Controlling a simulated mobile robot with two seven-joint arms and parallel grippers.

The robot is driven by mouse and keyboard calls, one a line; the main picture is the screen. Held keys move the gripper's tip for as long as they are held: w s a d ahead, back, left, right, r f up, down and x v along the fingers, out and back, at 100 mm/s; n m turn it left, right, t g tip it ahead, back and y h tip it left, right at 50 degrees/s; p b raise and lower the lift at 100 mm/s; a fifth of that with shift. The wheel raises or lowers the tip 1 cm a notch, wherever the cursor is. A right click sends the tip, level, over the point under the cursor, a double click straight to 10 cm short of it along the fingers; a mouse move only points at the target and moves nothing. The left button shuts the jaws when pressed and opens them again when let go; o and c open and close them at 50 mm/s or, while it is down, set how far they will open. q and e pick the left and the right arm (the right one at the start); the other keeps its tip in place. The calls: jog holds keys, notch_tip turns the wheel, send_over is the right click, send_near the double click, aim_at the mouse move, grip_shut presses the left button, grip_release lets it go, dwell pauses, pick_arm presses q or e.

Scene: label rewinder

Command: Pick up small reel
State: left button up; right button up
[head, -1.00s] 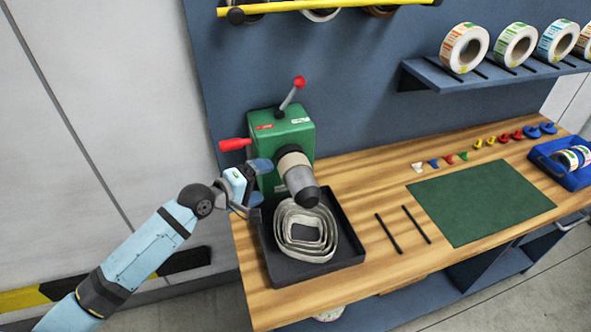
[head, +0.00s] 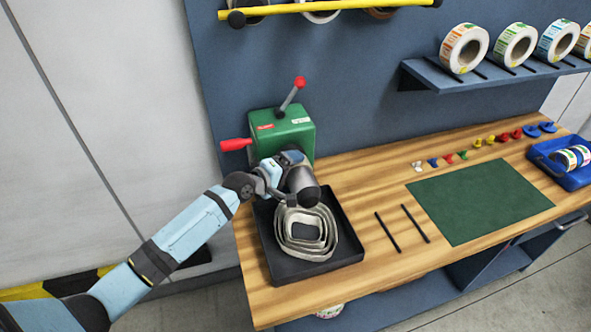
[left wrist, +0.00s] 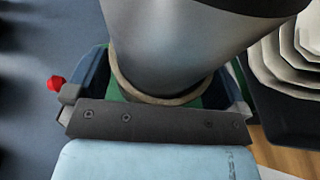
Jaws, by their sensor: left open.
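A tan ring, which looks like a small reel (left wrist: 160,99), sits around the base of the grey, black-tipped spindle (head: 304,185) of the green machine (head: 283,130). My left gripper (head: 288,178) is open at the spindle. In the left wrist view its two blue-black fingers (left wrist: 163,65) stand on either side of the spindle and ring. I cannot tell whether they touch the ring. In the head view the gripper hides the ring. Small label reels (head: 572,157) also stand in a blue bin (head: 566,178) at the far right. My right gripper is not in view.
A black tray (head: 341,250) with nested pale strips (head: 305,232) lies below the spindle. Red-knobbed levers (head: 236,145) stick out of the machine. Two black rods and a green mat (head: 480,200) lie to the right. Large label rolls (head: 464,48) stand on a wall shelf.

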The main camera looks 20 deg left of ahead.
pick_arm(q)
jog(key=c, duration=0.6)
